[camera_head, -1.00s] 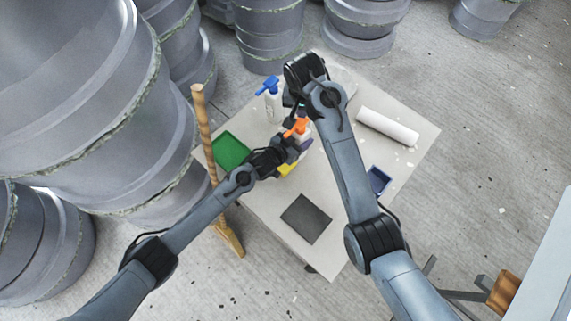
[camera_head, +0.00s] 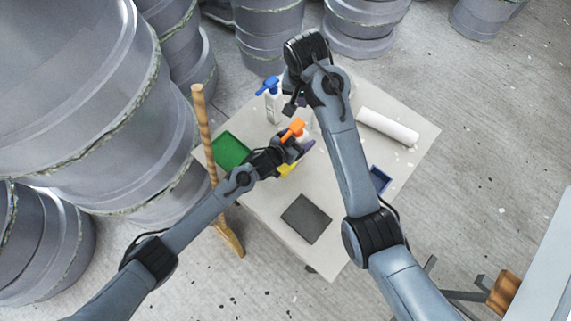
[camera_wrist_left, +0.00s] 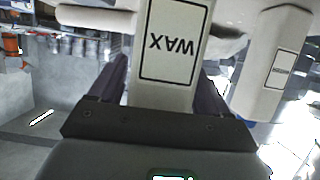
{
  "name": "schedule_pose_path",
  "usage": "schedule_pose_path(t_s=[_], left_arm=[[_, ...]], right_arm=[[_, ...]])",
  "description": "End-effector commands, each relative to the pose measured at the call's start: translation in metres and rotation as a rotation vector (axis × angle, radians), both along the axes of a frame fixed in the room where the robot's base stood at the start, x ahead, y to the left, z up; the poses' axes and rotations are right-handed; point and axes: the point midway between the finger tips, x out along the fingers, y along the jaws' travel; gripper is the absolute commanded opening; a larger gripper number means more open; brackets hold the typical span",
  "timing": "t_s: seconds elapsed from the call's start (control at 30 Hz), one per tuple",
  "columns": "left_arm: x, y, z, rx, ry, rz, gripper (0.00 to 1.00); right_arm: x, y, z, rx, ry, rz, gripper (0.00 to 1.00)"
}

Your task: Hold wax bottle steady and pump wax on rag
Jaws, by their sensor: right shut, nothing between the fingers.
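The wax bottle is white with an orange pump head (camera_head: 294,129). In the left wrist view its body (camera_wrist_left: 173,45) shows a WAX label, upside down, between the two fingers. My left gripper (camera_head: 296,150) is shut on the wax bottle, which stands at the table's middle. A yellow piece (camera_head: 287,169), likely the rag, shows partly beneath the left gripper; most of it is hidden. My right gripper (camera_head: 294,105) is shut and empty, above and just beyond the orange pump head, apart from it in the picture.
A white bottle with a blue pump (camera_head: 273,104) stands close behind on the table (camera_head: 262,205). A green tray (camera_head: 230,151), a dark grey sheet (camera_head: 306,218), a white roll (camera_head: 387,127) and a blue tray (camera_head: 379,180) lie around. A broom (camera_head: 205,140) leans at the left edge.

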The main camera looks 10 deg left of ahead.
Motion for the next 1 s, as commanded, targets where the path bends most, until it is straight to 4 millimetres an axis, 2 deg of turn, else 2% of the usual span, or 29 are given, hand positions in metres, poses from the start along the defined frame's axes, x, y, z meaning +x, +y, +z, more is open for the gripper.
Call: schedule_pose_path(t_s=[0.07,0.53,0.67,1.0], left_arm=[[0.0,0.0,0.0,0.0,0.0,0.0,0.89],[-0.006,0.005,0.002,0.001,0.001,0.0,0.89],[-0.016,0.013,0.007,0.0,0.0,0.0,0.89],[-0.058,0.043,0.028,0.001,0.001,0.0,0.89]], right_arm=[[0.0,0.0,0.0,0.0,0.0,0.0,0.0],[0.0,0.0,0.0,0.0,0.0,0.0,0.0],[0.0,0.0,0.0,0.0,0.0,0.0,0.0],[0.0,0.0,0.0,0.0,0.0,0.0,0.0]])
